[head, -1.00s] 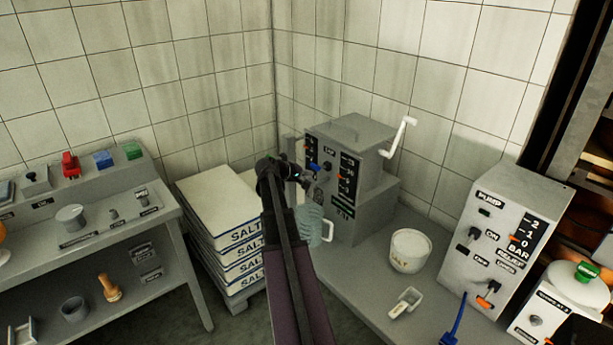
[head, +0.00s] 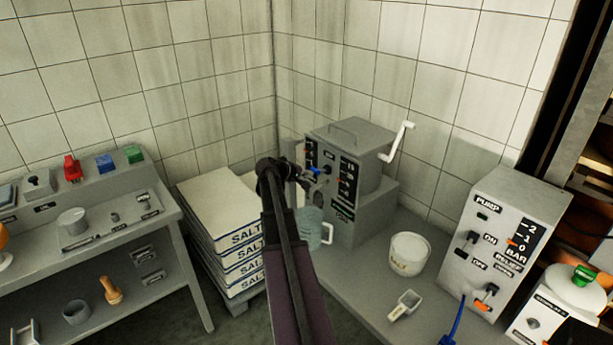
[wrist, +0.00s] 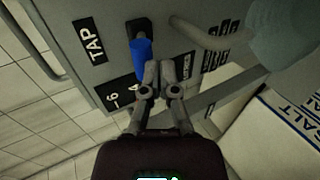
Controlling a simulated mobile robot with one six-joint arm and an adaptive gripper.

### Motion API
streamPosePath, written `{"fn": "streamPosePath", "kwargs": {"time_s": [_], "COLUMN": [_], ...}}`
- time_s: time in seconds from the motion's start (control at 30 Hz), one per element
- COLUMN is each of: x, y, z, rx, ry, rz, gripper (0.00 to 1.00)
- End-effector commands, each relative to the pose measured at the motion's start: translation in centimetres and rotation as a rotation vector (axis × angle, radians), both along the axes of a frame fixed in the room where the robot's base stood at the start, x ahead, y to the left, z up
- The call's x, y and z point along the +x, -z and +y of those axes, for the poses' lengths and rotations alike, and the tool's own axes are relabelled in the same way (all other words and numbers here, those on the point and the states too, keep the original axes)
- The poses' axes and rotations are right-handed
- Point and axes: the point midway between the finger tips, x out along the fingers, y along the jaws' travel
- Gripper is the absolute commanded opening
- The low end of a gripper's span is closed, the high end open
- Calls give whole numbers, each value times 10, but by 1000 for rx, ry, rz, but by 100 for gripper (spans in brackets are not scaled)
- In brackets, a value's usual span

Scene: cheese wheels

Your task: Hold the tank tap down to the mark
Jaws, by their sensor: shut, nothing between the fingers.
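The tank (head: 372,228) is a grey box with a white crank, standing against the tiled corner. Its blue tap handle (head: 314,171) is on the front face, and in the wrist view the blue tap handle (wrist: 142,60) projects from a dark slot beside the TAP label (wrist: 90,40). My gripper (wrist: 161,72) is shut and empty, its fingertips close beside the handle's end; I cannot tell if they touch it. Part of a black scale with white numbers (wrist: 113,103) shows near the fingers, partly hidden by them. In the head view my gripper (head: 303,182) is small and partly hidden.
A pale blue-green jug (head: 313,232) stands before the tank; in the wrist view a grey spout (wrist: 200,38) reaches toward it. Stacked salt sacks (head: 215,215) are left of my arm. A white tub (head: 409,255), a scoop (head: 404,304) and the pump box (head: 510,215) are right.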

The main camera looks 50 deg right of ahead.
Motion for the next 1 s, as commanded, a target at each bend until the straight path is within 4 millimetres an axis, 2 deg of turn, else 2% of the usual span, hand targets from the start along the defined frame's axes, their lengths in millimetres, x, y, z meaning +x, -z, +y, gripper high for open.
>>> {"fn": "streamPosePath", "kwargs": {"time_s": [0.57,1.0], "x": [1,5], "y": [-7,-40], "z": [4,24], "rx": [0,0], "ry": [0,-2], "rz": [0,-1], "gripper": [0,0]}}
